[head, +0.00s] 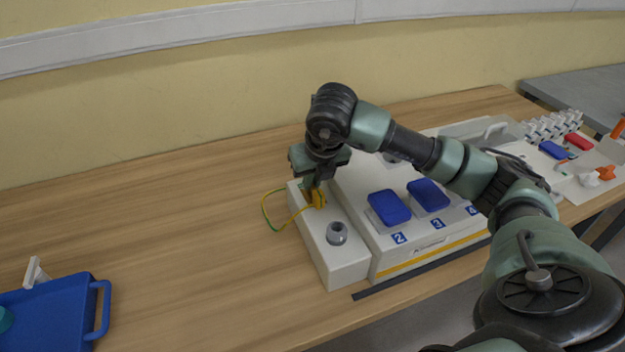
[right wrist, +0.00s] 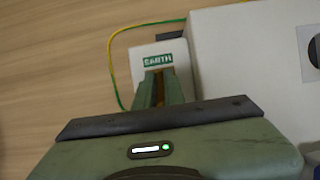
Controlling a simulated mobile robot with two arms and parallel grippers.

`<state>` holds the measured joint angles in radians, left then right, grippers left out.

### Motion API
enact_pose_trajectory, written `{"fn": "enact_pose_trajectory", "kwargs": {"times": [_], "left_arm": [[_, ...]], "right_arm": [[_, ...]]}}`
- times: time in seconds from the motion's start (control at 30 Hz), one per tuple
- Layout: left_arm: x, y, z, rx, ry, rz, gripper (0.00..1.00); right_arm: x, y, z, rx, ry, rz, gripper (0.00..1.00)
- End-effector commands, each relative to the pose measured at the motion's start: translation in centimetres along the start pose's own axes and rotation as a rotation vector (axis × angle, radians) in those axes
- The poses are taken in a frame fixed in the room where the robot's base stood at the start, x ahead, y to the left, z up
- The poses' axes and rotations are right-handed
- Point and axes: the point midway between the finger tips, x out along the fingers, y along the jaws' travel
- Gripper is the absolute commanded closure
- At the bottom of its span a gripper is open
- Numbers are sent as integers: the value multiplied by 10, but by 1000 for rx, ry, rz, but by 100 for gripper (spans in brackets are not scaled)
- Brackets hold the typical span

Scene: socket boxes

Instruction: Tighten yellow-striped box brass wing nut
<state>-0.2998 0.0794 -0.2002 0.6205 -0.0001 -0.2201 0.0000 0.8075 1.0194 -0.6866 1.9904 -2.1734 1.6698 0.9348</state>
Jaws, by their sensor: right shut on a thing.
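The yellow-striped box (head: 430,258) is a white box with a yellow line along its front lower edge and blue covers numbered 2, 3 and 4. A narrow white block (head: 340,262) adjoins its left side and bears the earth terminal with a yellow-green wire. My right gripper (head: 315,195) points down at the far end of this block, shut on the brass wing nut (head: 319,199), which is mostly hidden between the fingers. In the right wrist view, the fingers (right wrist: 158,88) close over a brownish-gold part in front of a green label (right wrist: 158,60). My left gripper is not in view.
A grey round knob (head: 337,233) stands on the near part of the narrow block. The yellow-green wire (head: 267,212) loops out left over the table. A blue tray (head: 60,310) lies at the lower left. More boxes and parts (head: 570,150) stand at the right. The table's left middle is clear.

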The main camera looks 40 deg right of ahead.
Motion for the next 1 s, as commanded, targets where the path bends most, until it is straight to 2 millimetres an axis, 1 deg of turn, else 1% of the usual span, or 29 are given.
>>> {"fn": "enact_pose_trajectory", "kwargs": {"times": [0.03,0.27,0.3,0.33,0.67,0.77,1.0], "left_arm": [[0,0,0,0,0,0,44],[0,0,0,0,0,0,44],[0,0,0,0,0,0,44],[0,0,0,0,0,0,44],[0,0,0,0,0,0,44],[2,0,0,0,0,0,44],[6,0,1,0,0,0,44]], "right_arm": [[-2,-1,2,5,-6,-1,100],[-2,-1,2,6,-7,-1,100],[-2,-1,2,6,-7,-1,85],[-2,-1,2,6,-6,-1,81],[-2,0,1,2,-3,0,81],[-11,0,2,3,-6,2,81],[-52,0,2,2,-8,1,81]]}}
